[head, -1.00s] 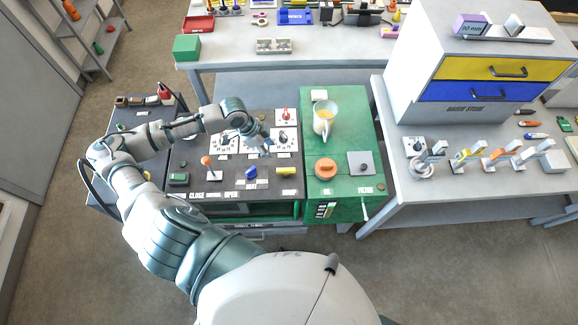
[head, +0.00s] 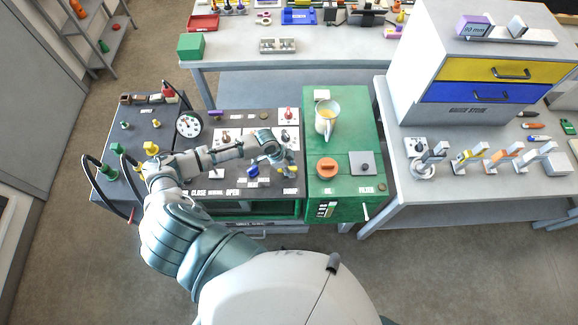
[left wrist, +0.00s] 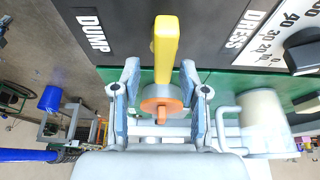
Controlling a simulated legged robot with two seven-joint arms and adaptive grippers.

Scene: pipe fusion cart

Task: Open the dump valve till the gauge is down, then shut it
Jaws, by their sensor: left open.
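The dump valve's yellow lever (left wrist: 165,50) shows in the left wrist view on the dark panel, beside the white DUMP label (left wrist: 92,32). Its free end lies between the fingers of my left gripper (left wrist: 161,75), with a gap on both sides. The gripper is open and holds nothing. In the head view my left gripper (head: 287,169) is over the panel's right front part and largely hides the lever. The round white gauge (head: 188,125) stands at the panel's back left; its reading is too small to tell. My right gripper is not in view.
A blue knob (head: 253,170) sits just left of my left gripper. The green cabinet (head: 343,150) to the right carries a jug (head: 326,118) and an orange cap (head: 327,168).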

